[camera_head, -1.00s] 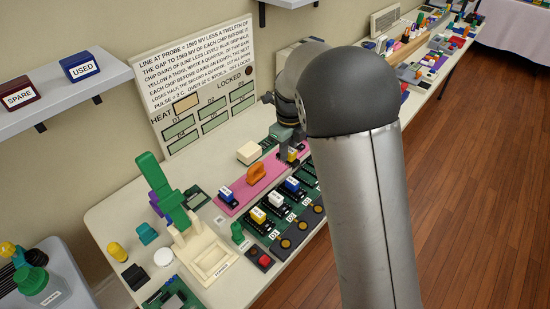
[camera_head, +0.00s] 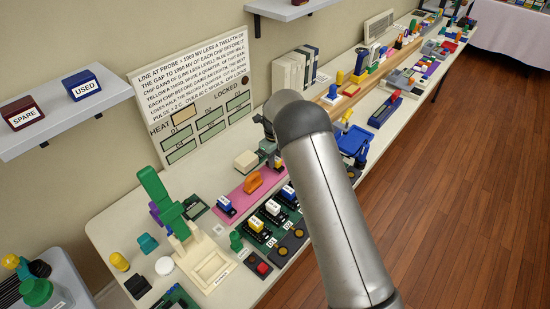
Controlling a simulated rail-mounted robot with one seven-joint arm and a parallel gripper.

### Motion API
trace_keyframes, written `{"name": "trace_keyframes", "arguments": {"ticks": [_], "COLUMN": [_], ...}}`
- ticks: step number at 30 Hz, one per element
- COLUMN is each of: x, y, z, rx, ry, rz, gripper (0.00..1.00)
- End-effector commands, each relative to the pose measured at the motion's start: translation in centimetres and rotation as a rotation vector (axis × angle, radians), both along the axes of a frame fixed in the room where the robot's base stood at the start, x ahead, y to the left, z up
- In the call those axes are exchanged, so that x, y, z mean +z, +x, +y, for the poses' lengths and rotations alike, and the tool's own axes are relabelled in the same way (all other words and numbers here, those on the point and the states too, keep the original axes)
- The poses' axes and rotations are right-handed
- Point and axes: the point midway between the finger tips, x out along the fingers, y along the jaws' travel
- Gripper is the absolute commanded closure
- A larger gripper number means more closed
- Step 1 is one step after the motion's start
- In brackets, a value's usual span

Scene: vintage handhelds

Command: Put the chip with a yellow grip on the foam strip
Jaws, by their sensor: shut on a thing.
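The pink foam strip (camera_head: 230,198) lies along the workbench, with a blue-gripped chip (camera_head: 226,204) at its near end and an orange tool (camera_head: 253,182) on its middle. My gripper (camera_head: 275,162) is at the strip's far end, shut on a small chip with a yellow grip, mostly hidden by fingers and arm. Whether this chip touches the foam I cannot tell. Another yellow-gripped chip (camera_head: 256,224) sits in a socket on the green boards, beside a white-gripped chip (camera_head: 272,208) and a blue-gripped chip (camera_head: 288,193).
A cream block (camera_head: 246,160) stands behind the strip. A green lever tool on a cream base (camera_head: 209,268) is at the near left. A red-button box (camera_head: 258,268) is in front of the boards. A blue stand (camera_head: 353,145) is right of my arm.

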Motion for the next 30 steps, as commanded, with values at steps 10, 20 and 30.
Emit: {"name": "trace_keyframes", "arguments": {"ticks": [10,20,30], "x": [-0.6,-0.7,2.0], "y": [0.0,0.0,0.1], "z": [0.0,0.0,0.1], "rx": [0.0,0.0,0.001], "ry": [0.0,0.0,0.001], "rz": [-0.001,-0.001,-0.006], "gripper": [1.0,0.55,0.55]}}
